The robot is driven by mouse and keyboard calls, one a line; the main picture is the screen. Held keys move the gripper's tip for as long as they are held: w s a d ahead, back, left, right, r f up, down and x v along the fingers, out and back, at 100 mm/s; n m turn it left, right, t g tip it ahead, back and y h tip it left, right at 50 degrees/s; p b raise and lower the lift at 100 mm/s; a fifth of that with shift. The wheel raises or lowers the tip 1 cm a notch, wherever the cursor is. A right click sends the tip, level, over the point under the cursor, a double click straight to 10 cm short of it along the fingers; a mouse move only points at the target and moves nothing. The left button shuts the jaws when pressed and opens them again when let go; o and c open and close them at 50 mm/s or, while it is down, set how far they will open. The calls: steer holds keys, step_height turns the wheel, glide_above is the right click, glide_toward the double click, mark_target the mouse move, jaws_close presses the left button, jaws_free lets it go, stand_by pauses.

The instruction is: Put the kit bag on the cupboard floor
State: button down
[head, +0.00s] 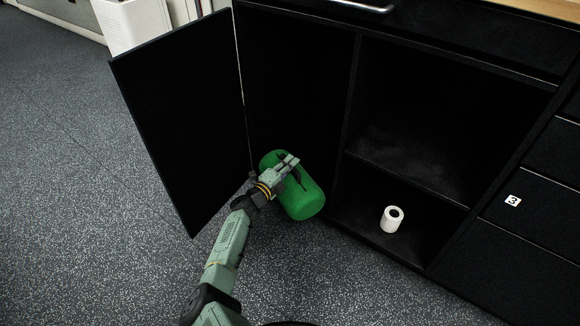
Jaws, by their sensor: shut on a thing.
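The green kit bag (306,203) is a rounded cylinder lying tilted at the lower front of the black cupboard. My gripper (291,168) reaches in from the lower left and is shut on the bag at its upper side, near a dark strap. The gripper hides part of the bag's middle. The cupboard (350,90) has a dark left section behind the bag and an open right section with a low cupboard floor (358,222). I cannot tell whether the bag touches the floor or is partly inside the left section.
A black door (185,120) stands open on the left, close beside my arm. A white roll (392,219) stands on the floor of the right section, below a shelf (410,172). Drawers (530,210) are at the right. The speckled room floor (70,200) is clear at left.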

stand_by(0.3)
steer(key=shift+f, duration=0.15)
steer(key=c, duration=1.7)
jaws_free()
steer(key=shift+r, duration=0.2)
steer(key=shift+s+a+r+p, duration=0.1)
steer(key=shift+s+a+p, duration=0.15)
steer(key=shift+p, duration=0.2)
steer(key=p+v, duration=0.4)
steer(key=v, duration=0.2)
steer(key=shift+p, duration=0.3)
steer(key=shift+s+a, duration=0.2)
steer(key=shift+s, duration=0.1)
